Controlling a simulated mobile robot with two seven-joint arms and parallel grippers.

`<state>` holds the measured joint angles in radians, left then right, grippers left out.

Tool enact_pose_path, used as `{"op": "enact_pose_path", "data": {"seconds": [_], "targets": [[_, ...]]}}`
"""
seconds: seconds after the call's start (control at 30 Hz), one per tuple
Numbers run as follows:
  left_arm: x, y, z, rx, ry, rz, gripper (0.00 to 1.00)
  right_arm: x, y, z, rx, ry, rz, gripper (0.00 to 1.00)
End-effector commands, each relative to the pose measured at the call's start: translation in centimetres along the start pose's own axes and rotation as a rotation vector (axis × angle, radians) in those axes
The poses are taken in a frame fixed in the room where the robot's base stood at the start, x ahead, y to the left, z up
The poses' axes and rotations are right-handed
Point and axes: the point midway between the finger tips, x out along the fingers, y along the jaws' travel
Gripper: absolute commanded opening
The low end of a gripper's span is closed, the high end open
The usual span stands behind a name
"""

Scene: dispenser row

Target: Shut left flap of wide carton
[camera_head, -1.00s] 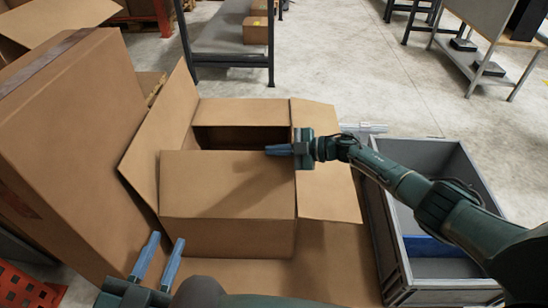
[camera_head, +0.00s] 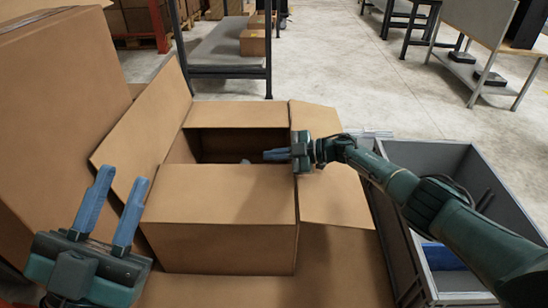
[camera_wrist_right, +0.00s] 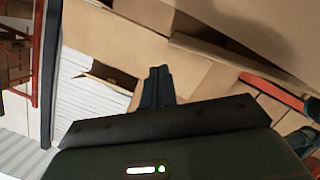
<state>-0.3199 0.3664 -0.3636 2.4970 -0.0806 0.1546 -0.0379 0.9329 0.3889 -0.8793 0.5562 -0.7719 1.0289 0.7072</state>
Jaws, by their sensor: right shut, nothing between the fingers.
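The wide carton (camera_head: 225,248) stands in the middle of the head view, with a dark opening towards its far side. Its left flap (camera_head: 145,115) stands up and leans outward to the left. The near flap (camera_head: 222,192) lies across the near part of the top. The far flap (camera_head: 238,114) and right flap (camera_head: 325,165) are open. My left gripper (camera_head: 119,180) is open and empty, at the near left corner below the left flap. My right gripper (camera_head: 266,155) is shut and empty over the opening by the right flap; its closed fingers show in the right wrist view (camera_wrist_right: 157,84).
A big brown carton (camera_head: 60,120) stands close on the left behind the left flap. A grey crate (camera_head: 425,160) is on the right, under my right arm. A dark-framed shelf (camera_head: 225,45) stands beyond, with open floor (camera_head: 340,70) to its right.

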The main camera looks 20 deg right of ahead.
Motion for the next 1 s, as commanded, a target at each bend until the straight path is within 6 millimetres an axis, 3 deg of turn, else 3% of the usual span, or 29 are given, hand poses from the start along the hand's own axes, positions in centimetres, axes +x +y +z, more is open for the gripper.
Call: {"op": "enact_pose_path", "data": {"seconds": [0.5,0.57,0.63,1.0], "targets": [[0.3,-0.2,-0.3,0.0,0.0,0.0,0.26,-0.7,0.1,0.0,0.001,-0.002,0.0,0.0],[0.5,-0.2,-0.4,-0.01,-0.014,-0.001,0.26,-1.5,0.2,-0.1,0.001,-0.004,0.001,0.0],[-0.4,0.3,0.9,-0.062,-0.099,-0.012,0.26,-2.7,0.3,-0.2,0.001,-0.003,0.0,0.0],[-2.9,2.1,3.3,-0.219,-0.345,-0.038,0.26,-10.6,0.2,-0.2,0.0,-0.002,0.0,0.0]]}}
